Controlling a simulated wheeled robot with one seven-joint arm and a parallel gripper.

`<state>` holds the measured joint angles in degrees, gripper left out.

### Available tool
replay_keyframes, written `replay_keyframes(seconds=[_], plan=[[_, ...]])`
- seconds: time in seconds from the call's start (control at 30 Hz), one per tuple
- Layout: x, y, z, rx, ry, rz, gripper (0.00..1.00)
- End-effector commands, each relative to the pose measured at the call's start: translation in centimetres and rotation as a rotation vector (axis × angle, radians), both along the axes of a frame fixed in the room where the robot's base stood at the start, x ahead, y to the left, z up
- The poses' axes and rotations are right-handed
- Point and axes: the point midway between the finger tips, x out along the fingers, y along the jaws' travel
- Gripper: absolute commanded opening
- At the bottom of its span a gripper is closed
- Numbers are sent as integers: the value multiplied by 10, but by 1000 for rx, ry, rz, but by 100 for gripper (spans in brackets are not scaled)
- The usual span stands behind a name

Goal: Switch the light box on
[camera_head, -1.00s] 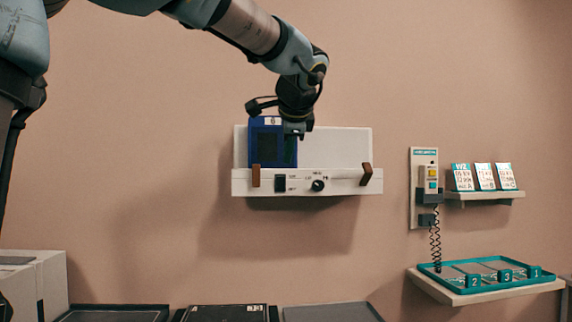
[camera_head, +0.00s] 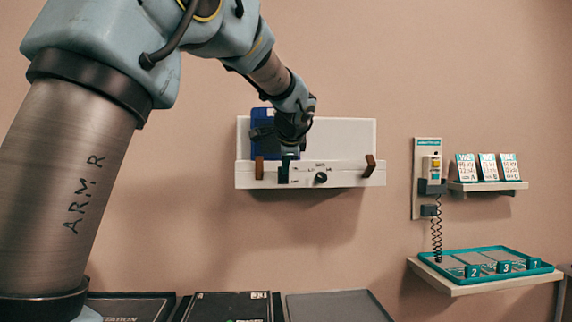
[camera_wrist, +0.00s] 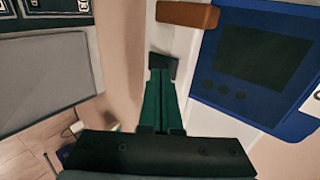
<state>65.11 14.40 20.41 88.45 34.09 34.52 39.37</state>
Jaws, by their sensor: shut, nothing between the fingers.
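The light box (camera_head: 345,138) is a white panel on the wall with a white ledge below it. The ledge carries a black switch (camera_head: 283,176) and a round black knob (camera_head: 321,177). My gripper (camera_head: 286,163) is in front of the ledge at the switch and partly covers it. In the wrist view, my gripper's green fingers (camera_wrist: 160,76) are together and empty, with their tips at the dark switch (camera_wrist: 165,63). I cannot tell whether they touch it. The panel shows no clear glow.
A blue cassette (camera_head: 262,119) stands against the panel behind my gripper. Brown clips (camera_head: 259,168) (camera_head: 370,166) flank the controls. A handset unit (camera_head: 428,180), card shelf (camera_head: 488,186) and teal tray (camera_head: 485,265) are on the right. Dark trays (camera_head: 230,308) lie below.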

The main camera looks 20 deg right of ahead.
Motion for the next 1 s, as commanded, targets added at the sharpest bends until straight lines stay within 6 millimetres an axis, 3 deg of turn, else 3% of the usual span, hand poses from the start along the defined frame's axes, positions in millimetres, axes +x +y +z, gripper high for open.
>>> replay_keyframes(seconds=[0.8,1.0], plan=[[13,-3,14,43,127,3,0],[12,-4,5,47,139,0,0]])
